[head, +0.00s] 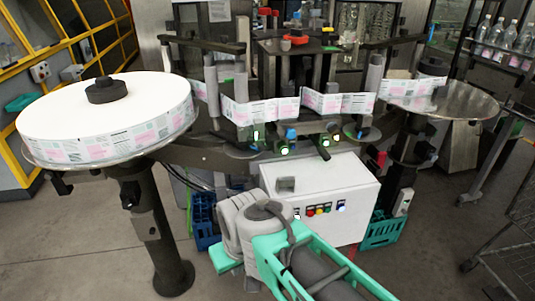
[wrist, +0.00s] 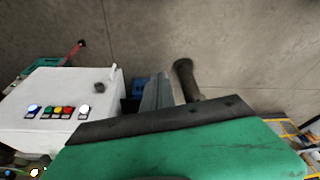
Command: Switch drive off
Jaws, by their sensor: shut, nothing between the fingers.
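The white control cabinet (head: 330,185) stands under the labeller and has a row of coloured buttons (head: 319,209) on its front. The wrist view shows the same row (wrist: 58,111), with a dark knob (wrist: 99,87) beyond its right end. I cannot tell which control is the drive's. In the head view my arm covers the cabinet's lower left front, and my fingers are hidden. In the wrist view my gripper (wrist: 160,92) shows as grey fingers past the dark edge of my green link. It is shut and empty, to the right of the cabinet, apart from the knob.
A large white reel (head: 105,105) rests on a disc at the left, on a dark post (head: 155,230). A label strip (head: 270,110) runs to the right-hand disc (head: 455,100). A blue crate (head: 205,220) and a green crate (head: 380,232) flank the cabinet. A wire cart (head: 515,230) stands right.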

